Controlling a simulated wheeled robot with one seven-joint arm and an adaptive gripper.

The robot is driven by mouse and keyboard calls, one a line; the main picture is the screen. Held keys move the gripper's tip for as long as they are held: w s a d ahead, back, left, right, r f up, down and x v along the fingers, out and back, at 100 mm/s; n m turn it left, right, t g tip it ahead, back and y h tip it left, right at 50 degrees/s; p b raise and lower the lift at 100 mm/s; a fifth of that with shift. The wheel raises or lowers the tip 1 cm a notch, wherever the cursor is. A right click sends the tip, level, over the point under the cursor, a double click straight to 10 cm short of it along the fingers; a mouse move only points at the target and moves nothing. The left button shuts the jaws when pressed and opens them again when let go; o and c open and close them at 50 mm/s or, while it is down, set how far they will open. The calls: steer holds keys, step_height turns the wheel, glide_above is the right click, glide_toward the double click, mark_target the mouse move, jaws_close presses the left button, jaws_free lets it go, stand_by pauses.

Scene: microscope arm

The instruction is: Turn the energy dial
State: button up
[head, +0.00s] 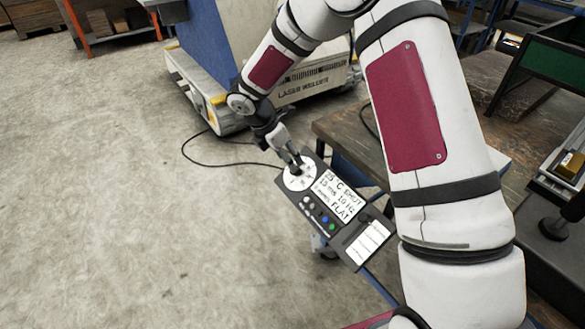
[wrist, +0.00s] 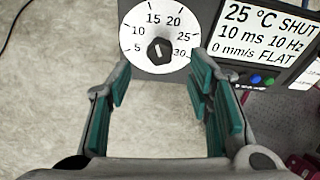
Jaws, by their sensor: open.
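The energy dial (wrist: 159,51) is a black hexagonal knob on a round white scale (wrist: 135,29) marked from 5 to 30. Its white pointer line stands roughly upright in the wrist view. The control panel (head: 322,222) is a dark box with this scale at its upper left end in the head view. My gripper (wrist: 160,85) is open, with its teal-padded fingers apart on either side below the knob in the wrist view. Nothing is between the fingers. In the head view my gripper (head: 297,168) is at the scale and partly hides the dial.
The panel's display (wrist: 268,32) reads 25 °C, SHUT, 10 ms, 10 Hz, 0 mm/s, FLAT. Coloured buttons (head: 326,219) sit below it. A workbench (head: 345,130) is close on the right. A laser machine (head: 310,80) stands behind, with a black cable (head: 215,165) on the floor. Open floor lies left.

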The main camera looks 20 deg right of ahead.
steer(key=shift+b+x, duration=0.35)
steer(key=shift+x, duration=2.35)
steer(key=shift+c, duration=0.6)
jaws_close()
